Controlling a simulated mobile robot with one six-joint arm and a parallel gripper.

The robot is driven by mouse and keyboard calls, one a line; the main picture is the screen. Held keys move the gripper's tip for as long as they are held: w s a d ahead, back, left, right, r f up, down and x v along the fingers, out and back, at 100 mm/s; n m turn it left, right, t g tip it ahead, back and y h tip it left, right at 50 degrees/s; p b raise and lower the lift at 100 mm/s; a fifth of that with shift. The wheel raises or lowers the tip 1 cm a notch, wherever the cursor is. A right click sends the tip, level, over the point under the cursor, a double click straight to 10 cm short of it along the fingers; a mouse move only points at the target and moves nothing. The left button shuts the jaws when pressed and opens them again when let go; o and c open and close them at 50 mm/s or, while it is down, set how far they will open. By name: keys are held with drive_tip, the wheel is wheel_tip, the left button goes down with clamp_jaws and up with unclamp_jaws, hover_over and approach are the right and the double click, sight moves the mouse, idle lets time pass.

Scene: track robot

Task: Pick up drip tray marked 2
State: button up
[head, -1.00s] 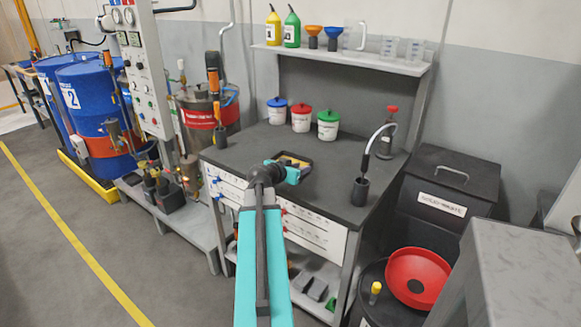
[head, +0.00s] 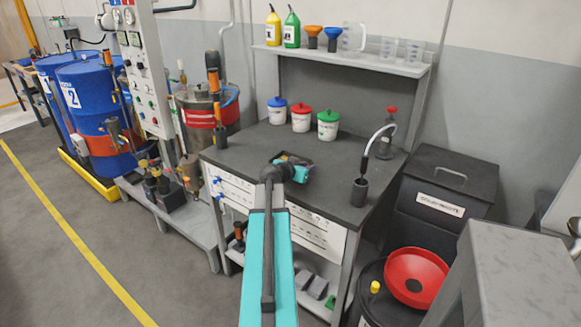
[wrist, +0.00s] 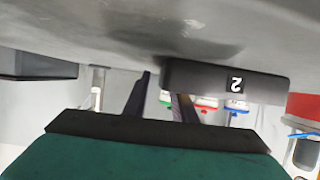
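The drip tray marked 2 is a dark, shallow tray. In the wrist view its black side wall (wrist: 207,79) carries a white 2, which shows upside down. In the head view the tray lies on the bench top, mostly hidden behind my gripper (head: 300,172); its dark far edge (head: 291,156) shows. In the wrist view my gripper (wrist: 160,82) has its dark fingers apart, reaching to one end of the tray. One fingertip stands clear beside that end; the other is partly hidden by the tray. I see no firm hold.
The grey bench (head: 345,170) bears blue, red and green lidded tubs (head: 301,118) at the back and a black cup with a curved spout (head: 360,190) at the right. A shelf (head: 340,60) with bottles and funnels hangs above. The bench top around the tray is mostly clear.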

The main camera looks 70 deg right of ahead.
idle(0.3)
clamp_jaws()
drive_tip(key=shift+r, duration=0.35)
drive_tip(key=shift+r+b, duration=0.5)
drive_tip(key=shift+r, duration=0.95)
drive_tip(key=shift+s+a+r+b, duration=0.1)
drive_tip(key=shift+s+a+b, duration=0.15)
drive_tip(key=shift+s+a, duration=0.7)
drive_tip(key=shift+s+a+r+b, duration=0.1)
drive_tip(key=shift+s+a+b, duration=0.15)
drive_tip(key=shift+s+a, duration=0.65)
drive_tip(key=shift+s+a+r+b, duration=0.1)
drive_tip(key=shift+s+a+b, duration=0.15)
drive_tip(key=shift+s+a, duration=0.7)
drive_tip(key=a+b, duration=0.1)
drive_tip(key=b, duration=0.2)
drive_tip(key=shift+s+a, duration=0.1)
drive_tip(key=shift+a, duration=0.2)
drive_tip(key=shift+s+a+b, duration=0.25)
drive_tip(key=shift+b, duration=0.5)
drive_tip(key=shift+s+a+b, duration=0.2)
drive_tip(key=shift+a+b, duration=0.1)
drive_tip(key=shift+b, duration=0.45)
